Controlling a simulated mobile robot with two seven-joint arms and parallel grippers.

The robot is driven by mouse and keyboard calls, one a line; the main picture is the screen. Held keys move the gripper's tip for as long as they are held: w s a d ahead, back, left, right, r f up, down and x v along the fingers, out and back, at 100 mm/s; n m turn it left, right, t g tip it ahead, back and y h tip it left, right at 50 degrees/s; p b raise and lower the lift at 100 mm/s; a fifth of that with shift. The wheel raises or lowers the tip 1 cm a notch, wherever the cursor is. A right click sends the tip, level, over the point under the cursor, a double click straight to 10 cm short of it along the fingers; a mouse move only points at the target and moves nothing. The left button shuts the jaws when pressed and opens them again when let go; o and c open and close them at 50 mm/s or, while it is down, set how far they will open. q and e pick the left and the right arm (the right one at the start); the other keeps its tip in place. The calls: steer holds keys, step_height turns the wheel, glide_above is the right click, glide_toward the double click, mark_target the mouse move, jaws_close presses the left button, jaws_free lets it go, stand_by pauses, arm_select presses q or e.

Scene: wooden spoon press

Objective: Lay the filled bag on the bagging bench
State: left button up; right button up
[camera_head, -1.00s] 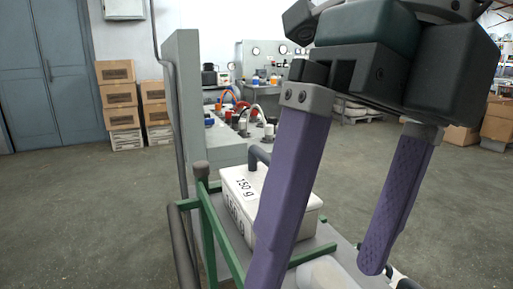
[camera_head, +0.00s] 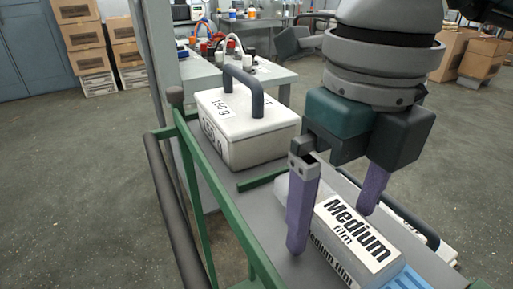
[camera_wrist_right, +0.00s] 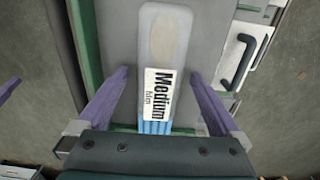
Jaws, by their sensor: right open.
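A pale packet labelled "Medium film" (camera_head: 350,228), with blue stripes at one end, lies on the grey deck of a green-railed cart (camera_head: 222,205). It also shows in the right wrist view (camera_wrist_right: 158,95); whether it is the filled bag I cannot tell. My right gripper (camera_head: 332,230) is open, its purple fingers on either side of the packet and apart from it in the right wrist view (camera_wrist_right: 160,76). A purple finger tip at the left edge of that view looks like my left gripper (camera_wrist_right: 9,90); its jaw state is hidden. I cannot identify the bagging bench for sure.
A white handled box marked "150 g" (camera_head: 265,130) stands on the cart beyond the packet. Another handled white box (camera_wrist_right: 246,58) is right of the packet. A grey bench (camera_head: 262,74) with bottles stands behind. Cardboard boxes (camera_head: 90,60) are stacked at the back left.

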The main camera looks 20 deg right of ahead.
mark_target(336, 212)
steer(key=c, duration=1.5)
step_height(336, 212, up, 20)
steer(key=p, duration=1.5)
